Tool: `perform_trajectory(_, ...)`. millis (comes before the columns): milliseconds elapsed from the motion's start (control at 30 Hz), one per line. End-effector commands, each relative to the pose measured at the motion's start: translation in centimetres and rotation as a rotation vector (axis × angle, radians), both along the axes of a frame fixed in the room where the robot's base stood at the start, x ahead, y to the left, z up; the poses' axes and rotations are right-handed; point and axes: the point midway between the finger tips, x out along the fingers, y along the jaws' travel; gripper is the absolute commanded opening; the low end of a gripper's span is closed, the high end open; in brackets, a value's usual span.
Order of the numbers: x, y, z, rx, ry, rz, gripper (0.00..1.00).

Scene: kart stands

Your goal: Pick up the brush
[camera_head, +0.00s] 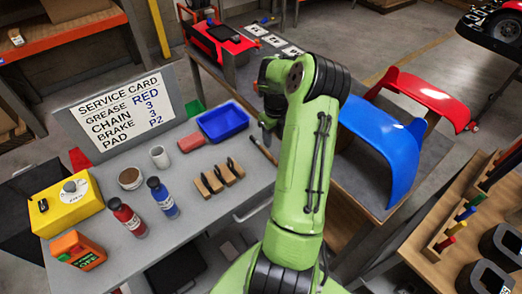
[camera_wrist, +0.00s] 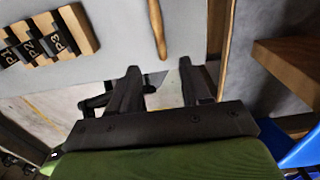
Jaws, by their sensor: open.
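A thin wooden handle (camera_head: 264,151), which looks like the brush, lies on the grey bench near its right edge, beside my arm. In the wrist view the handle (camera_wrist: 157,28) lies just beyond my fingertips, roughly in line with the gap between them. Its far end runs out of the top of that view, and I cannot make out bristles. My gripper (camera_wrist: 159,68) is open, with nothing between its two dark fingers. In the head view my arm hides most of the gripper.
Wooden blocks with dark pads (camera_head: 219,177) stand left of the handle; a blue tray (camera_head: 222,122) stands behind. Red (camera_head: 124,218) and blue (camera_head: 162,199) bottles, a white cup (camera_head: 159,156) and a service card (camera_head: 118,105) occupy the left. A blue panel (camera_head: 386,150) stands right.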

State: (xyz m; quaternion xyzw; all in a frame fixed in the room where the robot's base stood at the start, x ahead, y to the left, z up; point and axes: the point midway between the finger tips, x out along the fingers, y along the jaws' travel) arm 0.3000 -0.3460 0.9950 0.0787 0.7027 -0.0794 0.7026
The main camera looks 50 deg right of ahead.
Motion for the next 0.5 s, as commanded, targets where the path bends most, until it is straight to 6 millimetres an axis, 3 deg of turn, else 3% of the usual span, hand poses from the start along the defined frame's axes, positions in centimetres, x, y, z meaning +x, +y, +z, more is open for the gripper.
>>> perform_trajectory(100, 0.0, 0.1, -3.1, 0.004, 0.001, 0.0, 0.48)
perform_trajectory(333, 0.0, 0.1, -6.0, 0.002, 0.002, 0.001, 0.48)
perform_trajectory(500, 0.0, 0.3, -9.3, 0.002, 0.001, 0.001, 0.48)
